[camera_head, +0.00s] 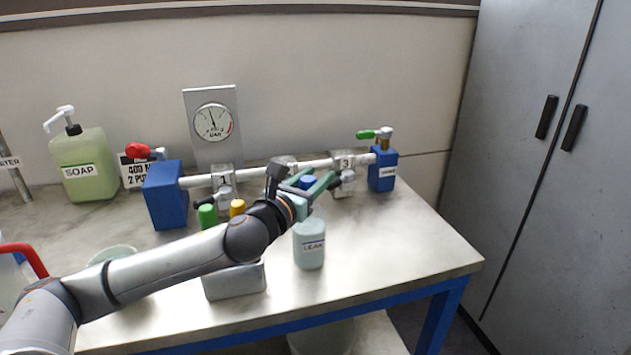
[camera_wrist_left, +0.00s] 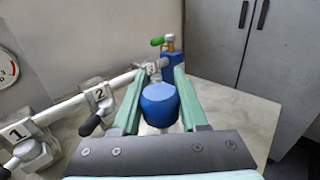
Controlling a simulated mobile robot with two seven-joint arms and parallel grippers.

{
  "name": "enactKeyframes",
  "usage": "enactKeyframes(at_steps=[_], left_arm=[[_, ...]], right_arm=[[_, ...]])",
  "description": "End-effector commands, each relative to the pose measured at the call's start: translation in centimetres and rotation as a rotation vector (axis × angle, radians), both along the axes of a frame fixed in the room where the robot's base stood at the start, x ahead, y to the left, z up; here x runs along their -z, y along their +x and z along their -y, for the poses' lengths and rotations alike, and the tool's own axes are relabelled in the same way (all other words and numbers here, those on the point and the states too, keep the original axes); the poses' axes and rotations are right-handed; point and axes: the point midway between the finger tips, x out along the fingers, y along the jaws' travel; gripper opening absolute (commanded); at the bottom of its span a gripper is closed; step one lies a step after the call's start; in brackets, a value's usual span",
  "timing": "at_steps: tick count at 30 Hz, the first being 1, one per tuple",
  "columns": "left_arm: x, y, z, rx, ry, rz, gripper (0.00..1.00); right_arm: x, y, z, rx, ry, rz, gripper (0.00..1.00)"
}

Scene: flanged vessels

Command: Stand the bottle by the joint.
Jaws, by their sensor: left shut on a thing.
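The bottle (camera_head: 309,246) is pale teal, labelled LEAK, with a blue cap (camera_wrist_left: 160,103). It is upright at the front middle of the bench; I cannot tell whether its base touches the top. My left gripper (camera_head: 317,180) is shut on the bottle at its cap, with green fingers on either side of it. The pipe behind carries clamped joints numbered 1 (camera_wrist_left: 32,148), 2 (camera_wrist_left: 100,98) and 3 (camera_head: 344,174). Joint 3 is behind and right of the bottle; my gripper partly hides the middle joint in the head view. My right gripper is out of view.
A grey block (camera_head: 235,281) stands left of the bottle, with green (camera_head: 207,216) and yellow (camera_head: 238,208) tops behind it. Blue pipe supports (camera_head: 166,196) flank the pipe. A soap bottle (camera_head: 84,165) stands at the back left. The bench (camera_head: 415,245) is clear at the right.

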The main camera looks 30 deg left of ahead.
Motion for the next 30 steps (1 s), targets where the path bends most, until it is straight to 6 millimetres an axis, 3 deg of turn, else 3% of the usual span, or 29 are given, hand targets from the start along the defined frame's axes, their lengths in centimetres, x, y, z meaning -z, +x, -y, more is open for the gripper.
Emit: enactKeyframes(at_steps=[9, 10, 18, 27, 30], left_arm=[[-0.01, 0.01, -0.03, 0.0, 0.002, 0.006, 0.0], [0.19, 0.01, -0.02, 0.0, 0.001, 0.002, 0.44], [0.12, 0.01, -0.02, 0.0, 0.001, 0.002, 0.73], [-0.33, 0.01, -0.02, 0.0, 0.0, 0.003, 0.73], [-0.01, -0.8, -0.05, -0.001, 0.004, 0.0, 0.73]], right_arm=[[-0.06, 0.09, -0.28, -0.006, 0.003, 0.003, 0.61], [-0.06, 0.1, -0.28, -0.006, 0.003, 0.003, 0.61], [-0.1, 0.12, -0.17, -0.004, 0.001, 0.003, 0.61], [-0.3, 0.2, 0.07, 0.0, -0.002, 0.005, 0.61], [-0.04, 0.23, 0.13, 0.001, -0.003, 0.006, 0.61]])
